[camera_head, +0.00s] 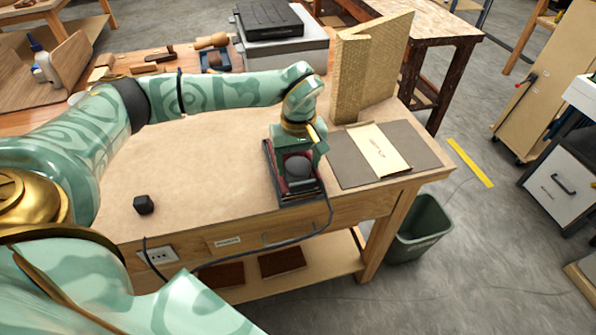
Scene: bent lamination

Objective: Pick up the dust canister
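My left gripper (301,146) is low over a dark red and black device (311,189) with a rounded dark grey part (297,167), near the front edge of the workbench. Its fingers are mostly hidden by the hand and blend with the device, so I cannot tell if they are open or touching it. A small black block-like piece (143,204) lies alone on the left of the bench top. I cannot tell for sure which of these is the dust canister. My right gripper is not in view.
A grey sheet with a pale strip (378,146) lies right of the device. A tan angled panel (372,70) stands behind it. A black cord (329,215) hangs over the front edge towards a socket (158,255). A green bin (420,228) stands on the floor. The bench's middle is clear.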

